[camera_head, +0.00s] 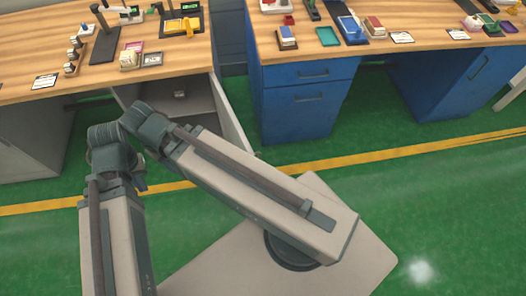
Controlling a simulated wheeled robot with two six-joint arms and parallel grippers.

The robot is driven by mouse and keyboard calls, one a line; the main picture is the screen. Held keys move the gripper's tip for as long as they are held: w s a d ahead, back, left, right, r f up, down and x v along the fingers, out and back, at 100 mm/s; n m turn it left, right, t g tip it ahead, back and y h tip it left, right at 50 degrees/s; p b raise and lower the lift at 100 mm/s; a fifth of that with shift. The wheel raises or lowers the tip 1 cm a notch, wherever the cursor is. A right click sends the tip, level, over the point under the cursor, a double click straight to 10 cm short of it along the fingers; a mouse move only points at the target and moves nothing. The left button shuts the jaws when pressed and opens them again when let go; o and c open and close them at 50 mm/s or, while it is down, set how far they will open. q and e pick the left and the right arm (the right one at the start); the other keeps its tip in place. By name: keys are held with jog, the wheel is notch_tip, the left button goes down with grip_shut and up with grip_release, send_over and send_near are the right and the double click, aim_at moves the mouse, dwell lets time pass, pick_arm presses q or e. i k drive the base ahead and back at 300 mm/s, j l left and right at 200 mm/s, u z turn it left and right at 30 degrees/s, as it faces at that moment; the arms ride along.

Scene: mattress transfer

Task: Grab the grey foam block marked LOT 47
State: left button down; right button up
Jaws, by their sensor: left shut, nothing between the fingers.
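I cannot make out a grey foam block marked LOT 47; the small cards and labels on the desks are too small to read. A small grey item (180,94) shows in the grey open space under the left desk; I cannot tell what it is. My left gripper (139,180) seems to be the small dark part beside the bent joints of my arm, in front of the left desk. It is shut and empty, mostly hidden by my arm, and clear of the desk items. My right gripper is not in view.
The left wooden desk (190,50) holds a cream block (129,58), a yellow tool (182,27) and dark trays. The right desk (370,45), with blue drawers (305,98), holds a teal tray (327,36) and several small items. Green floor (450,180) is open at right.

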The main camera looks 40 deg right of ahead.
aim_at(180, 93)
jog(key=k+l, duration=0.15)
jog(key=l, duration=0.2)
jog(key=k+l, duration=0.15)
jog(key=l, duration=0.2)
jog(key=k+l, duration=0.2)
jog(key=l, duration=0.15)
jog(key=k+l, duration=0.15)
jog(key=l, duration=0.2)
jog(key=k+l, duration=0.15)
jog(key=l, duration=0.2)
jog(key=i+j+z, duration=0.45)
jog(key=j, duration=0.2)
jog(key=i+j+z, duration=0.15)
jog(key=j+z, duration=0.3)
jog(key=j, duration=0.25)
jog(key=i+j+z, duration=0.15)
jog(key=j+z, duration=0.25)
jog(key=j, duration=0.4)
jog(key=j+z, duration=0.45)
jog(key=j, duration=0.35)
jog(key=k+j+z, duration=0.1)
jog(key=j+z, duration=0.35)
jog(key=j, duration=0.35)
jog(key=k+j+z, duration=0.25)
jog(key=j+z, duration=0.2)
jog(key=j, duration=0.3)
